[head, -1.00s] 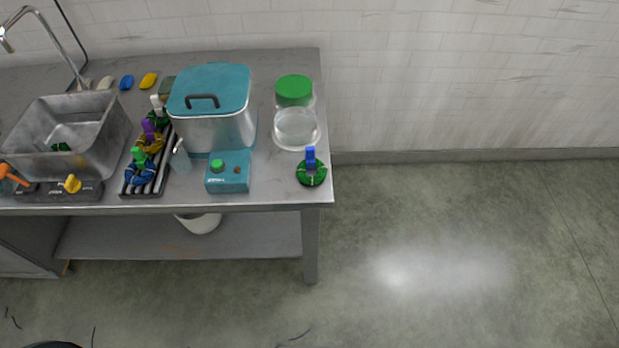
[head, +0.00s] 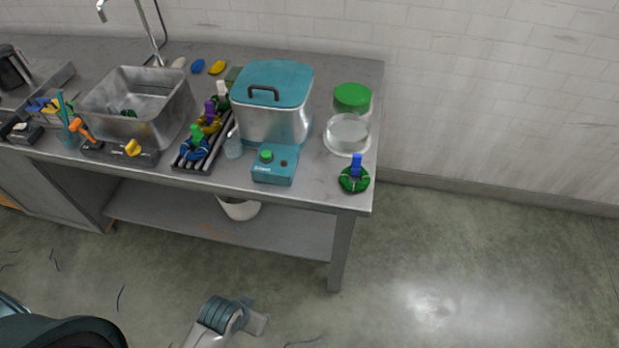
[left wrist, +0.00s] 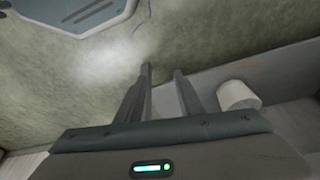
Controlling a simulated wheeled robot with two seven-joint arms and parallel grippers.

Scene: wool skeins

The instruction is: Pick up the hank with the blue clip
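A green hank (head: 354,180) with an upright blue clip (head: 356,161) lies near the front right corner of the steel table. It stands alone, right of the teal control box. Other hanks sit in a dark rack: a blue hank with a green clip (head: 195,135), a yellow one with a purple clip (head: 209,109), and a green one with a white clip (head: 222,89). My left gripper (left wrist: 163,70) is open and empty in the left wrist view, its two fingers apart, with floor beyond. The hank is not visible there. My right gripper is not in view.
A teal-lidded pot (head: 271,110), control box (head: 274,166) and glass jar with green lid (head: 352,98) stand left of and behind the hank. A metal sink (head: 160,118) is farther left. The table (head: 310,188) ends just right of the hank; open floor lies beyond.

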